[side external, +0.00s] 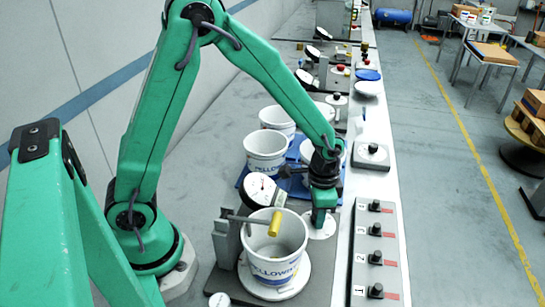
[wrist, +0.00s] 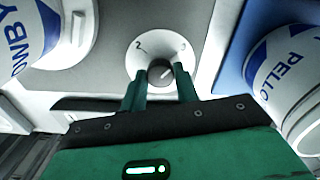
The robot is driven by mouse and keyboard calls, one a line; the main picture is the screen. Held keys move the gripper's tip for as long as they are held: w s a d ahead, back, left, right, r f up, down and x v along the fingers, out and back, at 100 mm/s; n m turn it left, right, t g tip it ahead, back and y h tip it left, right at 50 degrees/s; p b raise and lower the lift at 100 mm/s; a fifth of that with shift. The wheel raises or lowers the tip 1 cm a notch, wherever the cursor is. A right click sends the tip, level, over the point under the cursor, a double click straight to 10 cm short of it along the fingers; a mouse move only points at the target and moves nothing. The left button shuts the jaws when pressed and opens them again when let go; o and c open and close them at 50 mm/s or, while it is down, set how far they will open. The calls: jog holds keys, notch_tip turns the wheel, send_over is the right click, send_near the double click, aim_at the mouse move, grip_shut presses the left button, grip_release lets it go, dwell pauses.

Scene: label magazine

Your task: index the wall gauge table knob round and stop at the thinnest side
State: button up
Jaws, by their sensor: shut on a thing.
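The index knob (wrist: 160,73) is a dark round knob on a white dial plate (wrist: 140,50) marked 2 and 3. Its pale mark points up and right, between the 2 and the 3. My gripper (wrist: 160,84) is shut on the knob, one finger at each side. In the side view my gripper (side external: 321,222) points down at the plate and hides the knob. A white pot (side external: 273,260) with blue lettering stands upright on a white round table (side external: 297,286). The wall gauge (side external: 262,188) has a white face; its needle is too small to read.
More white pots (side external: 266,152) stand on a blue tray (side external: 293,183) behind my gripper. A grey panel (side external: 362,255) with several numbered black knobs lies to the right. Another station with a knob (side external: 372,155) stands beyond. The pots flank my gripper closely.

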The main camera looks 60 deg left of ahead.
jog(key=shift+m, duration=0.5)
jog(key=o, duration=1)
jog(key=shift+c, duration=0.2)
jog(key=shift+r, duration=0.1)
jog(key=shift+r, duration=3.8)
jog(key=shift+r, duration=0.1)
